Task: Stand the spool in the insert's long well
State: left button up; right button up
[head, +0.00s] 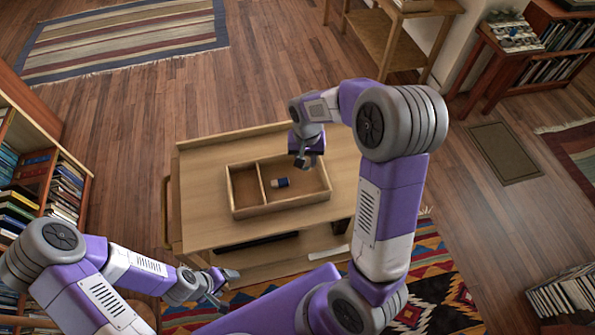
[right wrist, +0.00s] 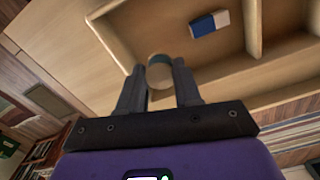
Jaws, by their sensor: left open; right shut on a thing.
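The insert (head: 262,211) is a shallow wooden tray on the table, with a divider making a small left well and a longer right well. It also shows in the right wrist view (right wrist: 258,70). My right gripper (head: 306,163) is over the long well. In the right wrist view it is shut on the spool (right wrist: 160,72), a short cylinder with a pale round end and a teal band. The spool's lower end and its height above the well floor are hard to tell; the head view barely shows it. My left gripper (head: 222,282) is open and empty, in front of the table.
A blue and white block (head: 280,182) lies in the long well, left of my right gripper; the small well looks empty. The wooden table (head: 205,222) has bare top around the insert. A bookcase (head: 30,165) stands at left.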

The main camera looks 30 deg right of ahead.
notch_tip(320, 180, down, 7)
jog(key=shift+s+r+b, duration=0.1)
jog(key=shift+r+b, duration=0.1)
jog(key=shift+b, duration=0.6)
jog(key=shift+f, duration=0.15)
jog(key=shift+f, duration=0.15)
jog(key=o, duration=1.1)
